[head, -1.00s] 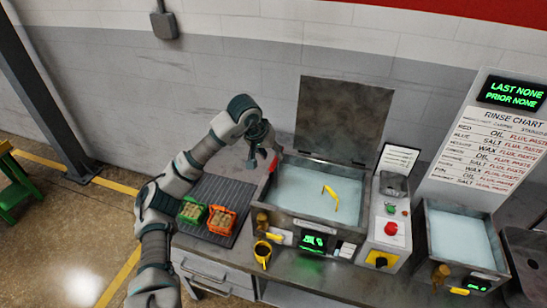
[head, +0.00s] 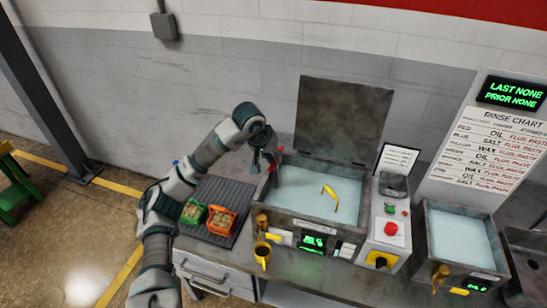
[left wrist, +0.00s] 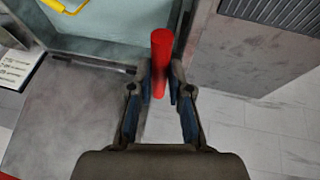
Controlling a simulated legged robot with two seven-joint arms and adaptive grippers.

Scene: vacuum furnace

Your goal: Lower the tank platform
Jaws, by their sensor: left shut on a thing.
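The large tank (head: 318,193) stands on the bench with pale blue liquid inside and its dark lid panel (head: 343,115) upright behind it. A yellow handle-like piece (head: 330,190) shows in the liquid; any platform under the surface cannot be made out. My left gripper (head: 268,160) is at the tank's back left corner, shut on a red cylindrical handle (left wrist: 161,60). In the left wrist view the handle stands between the two fingers, beside the tank wall. In the head view the gripper hides most of it. My right gripper is not in view.
A green basket (head: 193,213) and an orange basket (head: 221,220) sit on the ribbed mat (head: 228,190) left of the tank. A control box with a red button (head: 391,229) stands at its right, then a smaller tank (head: 459,235).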

